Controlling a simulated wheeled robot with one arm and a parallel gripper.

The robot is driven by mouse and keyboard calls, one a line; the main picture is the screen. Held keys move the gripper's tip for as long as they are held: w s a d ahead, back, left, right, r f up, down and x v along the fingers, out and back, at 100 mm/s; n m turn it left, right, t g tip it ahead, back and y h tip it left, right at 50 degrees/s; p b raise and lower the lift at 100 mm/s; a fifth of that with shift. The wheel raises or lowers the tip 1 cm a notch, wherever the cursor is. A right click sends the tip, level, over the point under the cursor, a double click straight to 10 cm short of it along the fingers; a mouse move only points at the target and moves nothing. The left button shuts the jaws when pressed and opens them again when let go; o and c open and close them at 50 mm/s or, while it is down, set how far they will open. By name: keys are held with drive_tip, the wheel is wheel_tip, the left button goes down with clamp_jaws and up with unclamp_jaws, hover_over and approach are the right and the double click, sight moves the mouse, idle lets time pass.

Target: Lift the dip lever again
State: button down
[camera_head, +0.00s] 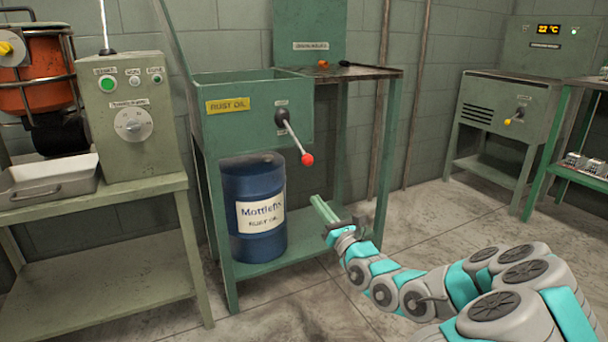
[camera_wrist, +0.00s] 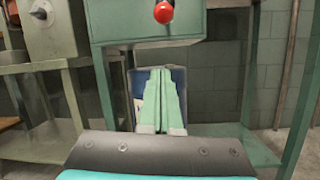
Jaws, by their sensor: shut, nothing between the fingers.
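The dip lever (camera_head: 294,138) is a metal rod with a red ball knob, fixed by a dark hub to the front of the green rust oil tank (camera_head: 235,125). It slants down to the right. In the wrist view its red knob (camera_wrist: 164,12) shows at the top edge, with the hub out of view. My gripper (camera_head: 318,202) is shut and empty, below and slightly right of the knob, apart from it. In the wrist view the closed green fingers (camera_wrist: 160,88) point forward, under the tank's front.
A blue Mottlefix barrel (camera_head: 254,205) stands on the shelf under the tank. A grey-green control box (camera_head: 125,120) and a metal tray (camera_head: 50,180) are on the left bench. A side table (camera_head: 365,73) adjoins the tank's right. Open floor lies to the right.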

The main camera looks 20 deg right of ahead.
drive_tip(key=shift+w, duration=0.15)
drive_tip(key=x, duration=1)
drive_tip(key=s+r, duration=0.1)
drive_tip(key=s+r+b, duration=0.1)
drive_tip(key=r, duration=0.1)
drive_tip(key=shift+s+d+r, duration=0.15)
drive_tip(key=shift+s+d, duration=0.15)
drive_tip(key=shift+d, duration=0.1)
